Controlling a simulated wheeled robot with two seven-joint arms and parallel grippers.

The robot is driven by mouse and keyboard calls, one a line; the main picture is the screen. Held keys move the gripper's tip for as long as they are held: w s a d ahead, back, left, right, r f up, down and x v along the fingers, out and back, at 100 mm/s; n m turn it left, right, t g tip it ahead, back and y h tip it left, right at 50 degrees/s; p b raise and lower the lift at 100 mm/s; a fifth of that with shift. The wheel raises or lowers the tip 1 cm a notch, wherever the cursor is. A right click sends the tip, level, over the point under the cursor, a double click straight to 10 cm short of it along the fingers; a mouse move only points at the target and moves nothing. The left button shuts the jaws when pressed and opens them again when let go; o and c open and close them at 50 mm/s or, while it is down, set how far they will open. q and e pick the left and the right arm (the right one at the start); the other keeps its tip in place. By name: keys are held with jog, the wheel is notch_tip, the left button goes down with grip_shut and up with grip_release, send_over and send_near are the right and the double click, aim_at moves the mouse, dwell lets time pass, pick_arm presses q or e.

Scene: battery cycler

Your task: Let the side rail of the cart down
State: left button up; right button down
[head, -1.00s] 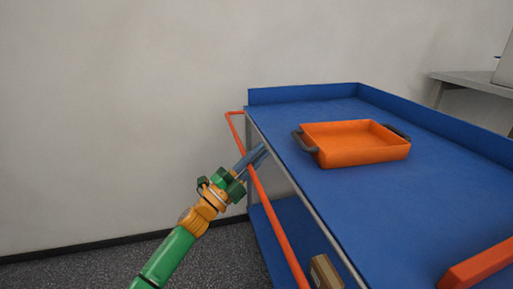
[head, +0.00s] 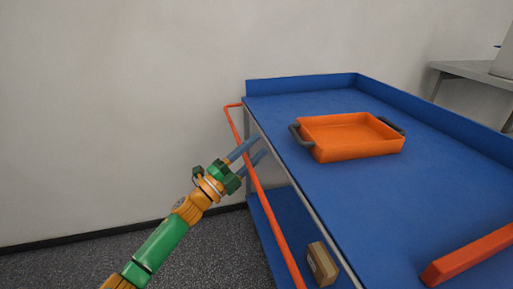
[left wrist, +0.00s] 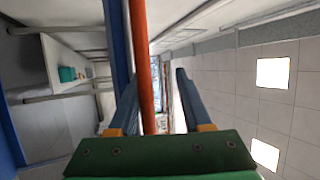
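The orange side rail (head: 262,202) of the blue cart (head: 330,203) runs lengthwise along the cart's left side. It stands a little outside the edge of the top deck. My left gripper (head: 261,146) is at the rail in the head view, its two blue fingers apart and pointing toward the cart. In the left wrist view the rail (left wrist: 141,50) passes between the open fingers (left wrist: 155,85), close to the left finger, with a clear gap to the right finger. I cannot tell whether the left finger touches it. My right gripper is not in view.
An orange tray (head: 352,154) with dark handles sits on the top deck. An orange bar (head: 468,255) shows at the deck's lower right. A brown box (head: 322,264) is on the lower shelf. A grey table (head: 468,70) stands at the back right. Floor left of the cart is clear.

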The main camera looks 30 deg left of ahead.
pick_arm(q)
jog(key=v, duration=0.6)
jog(key=shift+s, duration=0.2)
jog(key=shift+a, duration=0.1)
jog(key=f+b+v, duration=0.1)
jog(key=v, duration=0.7)
jog(key=shift+w+d+f, duration=0.2)
jog(key=shift+d, duration=0.05)
dwell(0.4)
